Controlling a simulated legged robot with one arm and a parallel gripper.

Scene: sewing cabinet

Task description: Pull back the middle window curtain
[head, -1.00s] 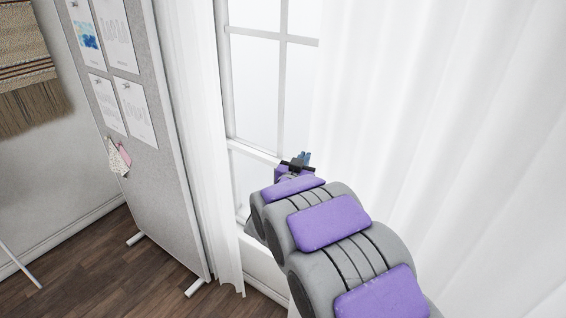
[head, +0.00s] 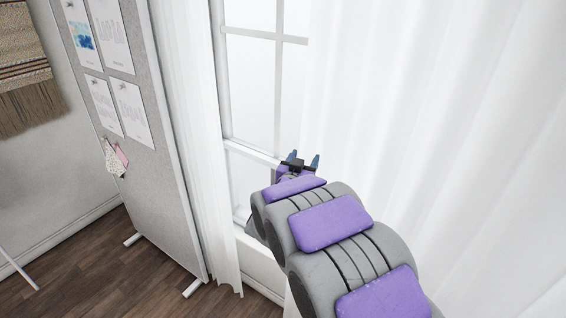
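A wide white curtain (head: 420,110) hangs over the right half of the head view, its left edge beside a bare strip of window (head: 255,90). A narrow white curtain (head: 190,130) hangs at the left side of the same window. I cannot tell for sure which one is the middle curtain. My gripper (head: 303,160) is at the left edge of the wide curtain, in front of the window. Its two blue fingertips are spread apart, with no cloth visible between them. Whether a finger touches the curtain cannot be told. My arm hides the lower part of the window and curtain.
A grey pinboard (head: 150,165) with pinned papers and fabric swatches stands on feet left of the narrow curtain. A woven hanging (head: 28,75) is on the wall at far left.

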